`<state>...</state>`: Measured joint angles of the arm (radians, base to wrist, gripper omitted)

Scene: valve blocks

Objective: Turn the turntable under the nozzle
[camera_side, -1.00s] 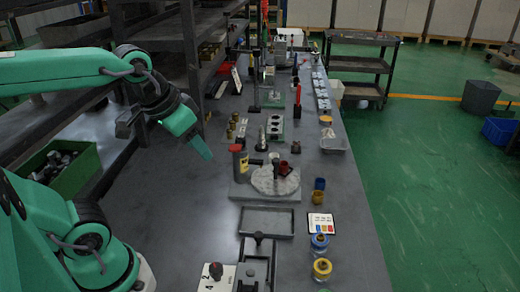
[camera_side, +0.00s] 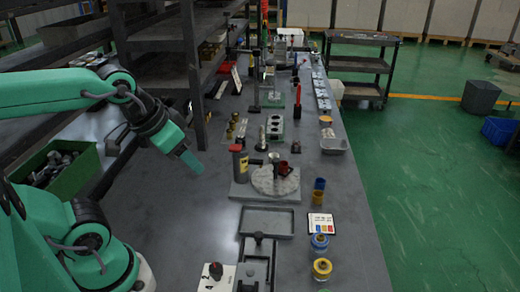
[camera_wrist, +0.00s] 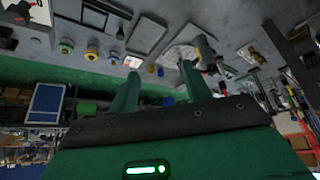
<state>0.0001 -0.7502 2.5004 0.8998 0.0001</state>
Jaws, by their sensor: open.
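The turntable (camera_side: 268,186) is a pale round disc on a square grey plate (camera_side: 240,192) in the middle of the bench. A dark post with a red cap and yellow label (camera_side: 240,164) stands at its left. A short arm from this post, seemingly the nozzle (camera_side: 257,162), reaches toward the disc. A small dark red part (camera_side: 283,169) is at the disc's right back edge. My gripper (camera_side: 192,163) hangs above the bench, left of the turntable and apart from it. In the wrist view its two fingers (camera_wrist: 160,72) are spread and empty, and the turntable (camera_wrist: 178,54) shows beyond them.
A shallow grey tray (camera_side: 266,234) lies in front of the turntable. Blue and yellow cups and a card (camera_side: 321,223) line the right edge. Brass parts (camera_side: 236,130) and a block with holes (camera_side: 275,126) stand behind. A shelf post (camera_side: 193,90) rises behind my gripper.

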